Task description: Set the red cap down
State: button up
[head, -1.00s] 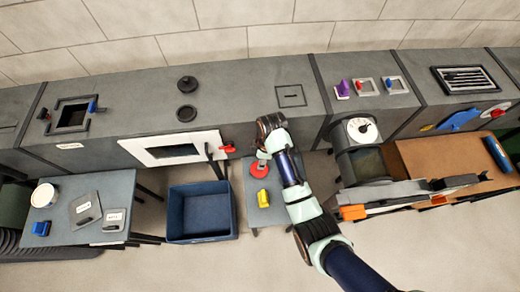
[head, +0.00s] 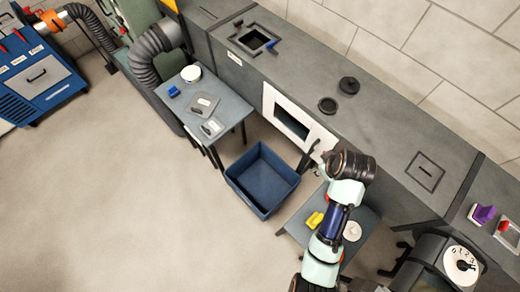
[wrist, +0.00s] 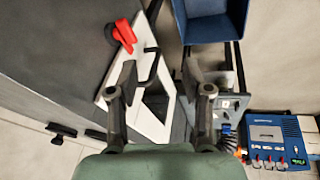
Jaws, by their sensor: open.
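A small patch of red beside my arm on the small grey table (head: 292,226) may be the red cap (head: 328,199); my arm covers most of it. My gripper (head: 322,158) is beside the white-framed opening in the duct, above the back of that table. In the wrist view my gripper (wrist: 160,68) is open, with nothing between its fingers.
A yellow piece (head: 314,220) and a white disc (head: 352,231) lie on the small table. A blue bin (head: 240,190) stands left of it. Another table (head: 232,105) holds plates and a blue piece. The floor at left is clear.

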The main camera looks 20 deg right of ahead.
jog(key=w+a+r+t, duration=0.3)
jog(key=a+r, duration=0.2)
jog(key=a, duration=0.3)
jog(key=w+a+r+t, duration=0.2)
jog(key=w+a+r, duration=0.25)
jog(key=a, duration=0.45)
jog(key=s+a+r+m+t+y, duration=0.1)
jog(key=s+a+r+m+t, duration=0.1)
jog(key=a+r, duration=0.9)
jog(key=shift+s+a+t+y, duration=0.3)
jog(key=shift+s+a+t, duration=0.3)
jog(key=shift+t, duration=0.5)
jog(key=shift+r, duration=0.1)
notch_tip(320, 180, up, 26)
jog(key=p, duration=2.6)
jog(key=shift+d, duration=0.15)
jog(key=shift+r, duration=0.1)
